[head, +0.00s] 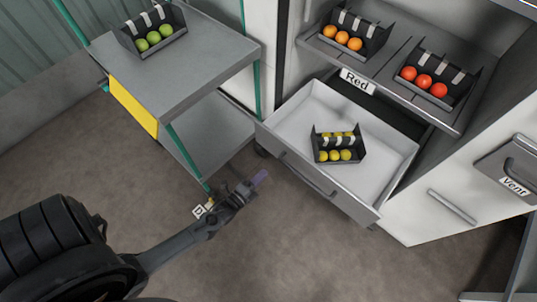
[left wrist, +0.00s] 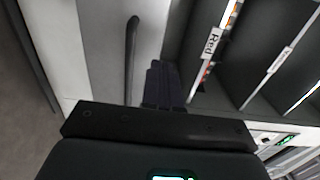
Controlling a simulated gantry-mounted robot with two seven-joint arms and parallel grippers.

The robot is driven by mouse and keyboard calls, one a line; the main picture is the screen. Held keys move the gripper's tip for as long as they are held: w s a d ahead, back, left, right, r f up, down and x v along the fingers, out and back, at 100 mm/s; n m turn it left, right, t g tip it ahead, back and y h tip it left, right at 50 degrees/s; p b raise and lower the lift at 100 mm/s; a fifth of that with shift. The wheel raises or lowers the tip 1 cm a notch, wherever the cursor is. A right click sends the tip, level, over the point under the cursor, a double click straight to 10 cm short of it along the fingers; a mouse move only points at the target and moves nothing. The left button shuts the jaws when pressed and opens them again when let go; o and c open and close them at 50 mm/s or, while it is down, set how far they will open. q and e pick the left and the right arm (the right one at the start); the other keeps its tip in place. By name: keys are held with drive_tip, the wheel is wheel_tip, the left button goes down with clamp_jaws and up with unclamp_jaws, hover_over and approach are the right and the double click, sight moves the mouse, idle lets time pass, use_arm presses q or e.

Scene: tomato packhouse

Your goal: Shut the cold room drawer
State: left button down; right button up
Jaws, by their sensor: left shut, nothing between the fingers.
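The cold room drawer (head: 380,150) stands pulled open, with a white inside and a grey bar handle (head: 308,176) on its front. A small black tray (head: 351,155) with yellow tomatoes sits in it. My left gripper (head: 260,179) is shut and empty, in front of the drawer to the left of the handle, seemingly apart from the front. In the left wrist view the shut fingers (left wrist: 160,85) show beside the dark handle bar (left wrist: 131,55). My right gripper is not in view.
Above the drawer, a shelf labelled Red (head: 357,81) holds a tray of orange tomatoes (head: 342,39) and one of red tomatoes (head: 424,82). A grey cart (head: 190,75) with green tomatoes stands at left. A Vent panel (head: 513,165) is at right. Floor before the drawer is clear.

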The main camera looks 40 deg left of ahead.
sight(288, 148)
use_arm(q)
drive_tip(key=w+b, duration=0.2)
drive_tip(key=w, duration=0.2)
drive_tip(key=w+b, duration=0.2)
drive_tip(key=w, duration=0.2)
drive_tip(key=w+b, duration=0.2)
drive_tip(key=w, duration=0.2)
drive_tip(key=shift+a+f, duration=0.15)
drive_tip(key=shift+a, duration=0.2)
drive_tip(key=shift+w, duration=0.6)
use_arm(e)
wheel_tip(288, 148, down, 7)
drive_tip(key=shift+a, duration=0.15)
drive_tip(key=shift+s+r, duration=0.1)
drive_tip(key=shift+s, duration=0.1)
